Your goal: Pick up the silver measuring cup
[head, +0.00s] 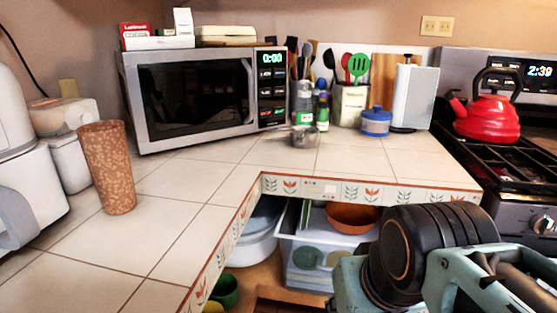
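The silver measuring cup (305,137) is a small, shiny metal cup standing on the tiled counter. It is in front of the microwave's right end, just in front of the bottles. Its near side shows clearly and nothing covers it. Part of my own arm, black and teal, fills the lower right of the head view, in front of the counter and well apart from the cup. The fingers of my gripper do not show.
A microwave (203,92) stands behind the cup, with bottles (322,106) and a blue jar (376,122) near it. A brown tumbler (107,168) stands at left, a red kettle (486,116) on the stove. Counter tiles (190,178) left of the cup are clear.

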